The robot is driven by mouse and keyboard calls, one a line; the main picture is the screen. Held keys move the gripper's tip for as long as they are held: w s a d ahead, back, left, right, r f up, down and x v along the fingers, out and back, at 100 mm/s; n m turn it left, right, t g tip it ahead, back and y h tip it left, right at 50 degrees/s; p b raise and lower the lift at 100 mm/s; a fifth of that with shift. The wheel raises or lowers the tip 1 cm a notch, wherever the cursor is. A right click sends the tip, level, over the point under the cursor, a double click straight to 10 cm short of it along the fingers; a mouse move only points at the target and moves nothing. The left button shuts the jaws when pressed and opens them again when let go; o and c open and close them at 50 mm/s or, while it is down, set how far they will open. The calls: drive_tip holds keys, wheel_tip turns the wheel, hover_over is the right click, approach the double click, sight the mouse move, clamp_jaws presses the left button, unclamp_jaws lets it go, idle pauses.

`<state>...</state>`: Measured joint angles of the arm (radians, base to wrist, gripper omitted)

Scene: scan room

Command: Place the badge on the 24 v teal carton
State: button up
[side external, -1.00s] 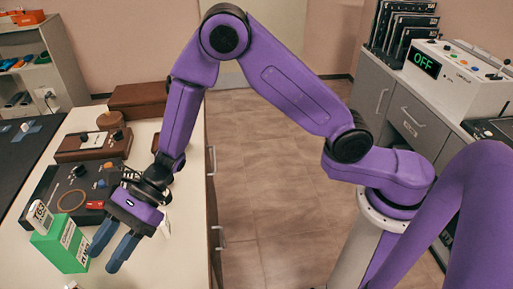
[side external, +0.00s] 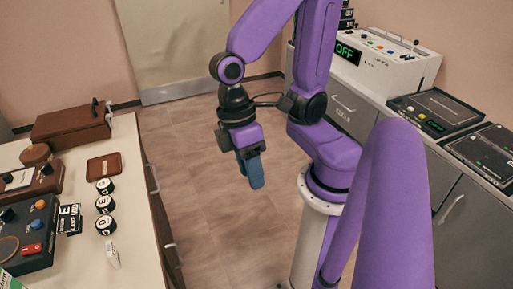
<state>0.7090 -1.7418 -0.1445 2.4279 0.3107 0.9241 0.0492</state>
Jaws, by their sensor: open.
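My gripper (side external: 251,172) hangs over the open floor to the right of the bench, its blue fingers pointing down. It is open and I see nothing between the fingers. A green-teal carton (side external: 7,281) shows only as a sliver at the lower left corner; the rest is cut off and its label cannot be read. A small white tag-like piece (side external: 112,256) stands near the bench's front right edge. A flat brown piece with small lettering (side external: 104,168) lies farther back. I cannot tell which of these, if either, is the badge.
The pale bench (side external: 134,215) holds several round black lettered pieces (side external: 105,204), black-and-white lettered blocks (side external: 69,219), a dark control box (side external: 32,238) and a brown case (side external: 70,123). Grey cabinets with a white console (side external: 385,62) stand at the right.

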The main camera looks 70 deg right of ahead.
drive_tip(key=d+n+t, duration=0.2)
drive_tip(key=d, duration=0.1)
drive_tip(key=d+n, duration=0.1)
drive_tip(key=d, duration=0.1)
drive_tip(key=shift+w+d+r+n+t+h, duration=0.2)
drive_tip(key=shift+r+n+t+h, duration=0.1)
drive_tip(key=shift+r+t, duration=0.1)
idle(0.9)
